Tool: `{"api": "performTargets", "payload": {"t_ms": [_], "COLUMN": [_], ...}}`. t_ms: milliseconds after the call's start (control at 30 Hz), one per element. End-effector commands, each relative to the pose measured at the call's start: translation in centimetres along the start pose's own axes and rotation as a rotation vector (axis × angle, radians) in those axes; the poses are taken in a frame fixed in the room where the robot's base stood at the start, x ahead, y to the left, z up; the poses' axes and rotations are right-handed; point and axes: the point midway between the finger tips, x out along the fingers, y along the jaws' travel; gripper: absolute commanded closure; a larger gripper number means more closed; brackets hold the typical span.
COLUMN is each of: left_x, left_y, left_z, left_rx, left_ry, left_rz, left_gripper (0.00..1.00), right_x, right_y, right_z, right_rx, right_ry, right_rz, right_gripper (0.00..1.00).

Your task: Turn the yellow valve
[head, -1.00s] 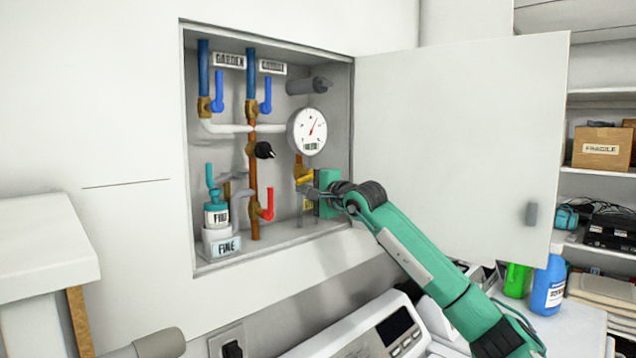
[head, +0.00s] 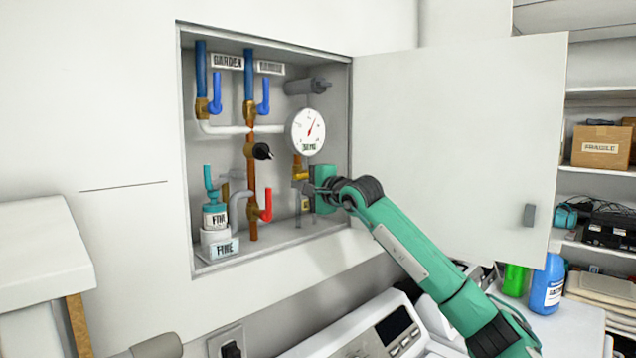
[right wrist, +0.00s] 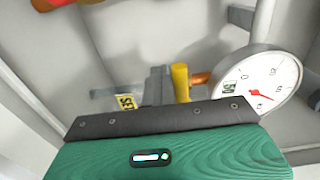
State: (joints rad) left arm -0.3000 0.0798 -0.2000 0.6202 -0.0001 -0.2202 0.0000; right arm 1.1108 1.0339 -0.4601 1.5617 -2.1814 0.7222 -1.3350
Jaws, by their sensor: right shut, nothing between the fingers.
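The yellow valve (head: 300,174) sits on the copper pipe below the round gauge, inside the open wall cabinet. In the right wrist view its yellow handle (right wrist: 180,82) stands just beyond my gripper's edge, left of the gauge. My right gripper (head: 304,187) is at the valve, its grey fingertips just below the yellow part in the head view. The fingers (right wrist: 157,86) are shut with nothing between them, and are close beside the left side of the handle in the wrist view. I cannot tell whether they touch it. My left gripper is not in view.
The gauge (head: 308,131) hangs just above the valve. A black knob (head: 262,151), a red handle (head: 266,206) and blue handles (head: 216,97) are further left. The cabinet door (head: 455,140) stands open to the right.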

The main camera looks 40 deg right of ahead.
Motion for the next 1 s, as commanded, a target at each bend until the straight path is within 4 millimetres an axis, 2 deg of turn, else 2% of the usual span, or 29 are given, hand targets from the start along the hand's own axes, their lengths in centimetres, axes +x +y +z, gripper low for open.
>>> {"api": "performTargets", "payload": {"t_ms": [33, 267, 467, 767, 1000], "left_x": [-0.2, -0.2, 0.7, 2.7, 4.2], "left_y": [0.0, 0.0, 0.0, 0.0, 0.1], "left_z": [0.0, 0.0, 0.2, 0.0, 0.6], "left_rx": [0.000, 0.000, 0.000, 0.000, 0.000], "left_ry": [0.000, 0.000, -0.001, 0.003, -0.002], "left_rz": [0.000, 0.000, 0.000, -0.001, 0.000], "left_gripper": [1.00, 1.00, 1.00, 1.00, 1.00], "right_x": [-0.3, -0.5, -1.2, -3.7, -5.6], "right_y": [-1.3, -1.8, -1.4, -0.9, -0.4], "right_z": [0.0, -0.1, -0.2, -0.1, -0.1], "right_rx": [-0.001, -0.001, -0.003, -0.004, -0.003], "right_ry": [0.000, 0.001, 0.003, 0.002, 0.003], "right_rz": [-0.024, -0.032, -0.033, -0.032, -0.029], "right_gripper": [1.00, 1.00, 1.00, 1.00, 1.00]}}
